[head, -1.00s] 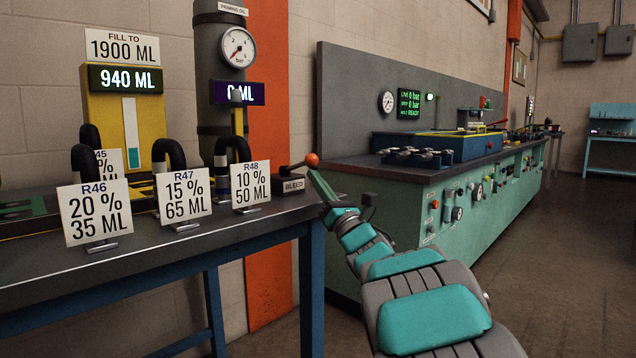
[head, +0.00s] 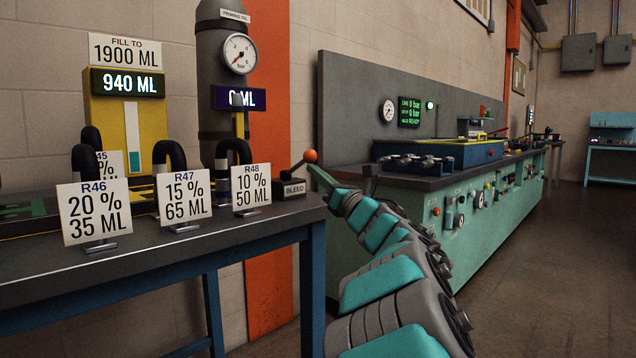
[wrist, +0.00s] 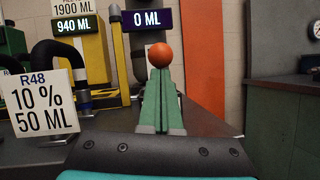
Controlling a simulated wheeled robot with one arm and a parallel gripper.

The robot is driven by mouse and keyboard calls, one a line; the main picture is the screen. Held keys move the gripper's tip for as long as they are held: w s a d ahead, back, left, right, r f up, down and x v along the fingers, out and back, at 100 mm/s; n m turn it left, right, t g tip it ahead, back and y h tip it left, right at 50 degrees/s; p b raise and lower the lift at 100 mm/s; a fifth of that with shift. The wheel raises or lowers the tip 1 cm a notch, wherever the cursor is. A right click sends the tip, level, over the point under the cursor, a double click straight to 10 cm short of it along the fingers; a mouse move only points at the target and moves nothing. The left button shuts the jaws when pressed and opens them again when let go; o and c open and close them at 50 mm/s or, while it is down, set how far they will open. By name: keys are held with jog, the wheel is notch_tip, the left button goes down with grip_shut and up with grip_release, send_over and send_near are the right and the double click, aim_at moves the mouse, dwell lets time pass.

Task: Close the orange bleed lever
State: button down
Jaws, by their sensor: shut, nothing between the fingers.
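The orange ball knob (head: 310,156) tops the bleed lever, whose short dark rod slants up to the right from the box marked BLEED (head: 291,188). The box sits at the right end of the dark bench. My gripper (head: 314,170) is shut and empty, its green fingers just below and beside the knob. In the wrist view the knob (wrist: 160,55) shows just above the tips of my gripper (wrist: 162,72). The fingers hide the lever rod and box there. Whether the fingertips touch the knob I cannot tell.
Number cards stand along the bench, with the R48 card (head: 251,187) nearest the lever. Black bent hoses (head: 233,150) stand behind them. A display (head: 238,98) reads 0 ML; the other (head: 127,83) reads 940 ML. A long green bench (head: 450,215) is to the right.

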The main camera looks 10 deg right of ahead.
aim_at(312, 155)
notch_tip(312, 155, up, 3)
jog(key=shift+w+a+f+n+g+h+p, duration=0.15)
jog(key=shift+n+g+h+p, duration=0.25)
jog(key=shift+g+p, duration=0.5)
jog(key=shift+w+a+r+p, duration=0.2)
jog(key=shift+w+r+p, duration=0.05)
jog(key=shift+r+p, duration=0.3)
jog(key=r, duration=0.1)
jog(key=w+a+r, duration=0.1)
jog(key=w+r, duration=0.1)
jog(key=shift+w+a+r+p, duration=0.15)
jog(key=shift+a+r+p, duration=0.15)
jog(key=shift+p, duration=0.1)
jog(key=shift+w+a+r+p, duration=0.3)
jog(key=shift+w+a+r, duration=0.25)
jog(key=shift+w, duration=0.15)
jog(key=shift+w+a+r+p, duration=0.25)
jog(key=shift+w+a+r, duration=0.25)
jog(key=shift+w, duration=0.2)
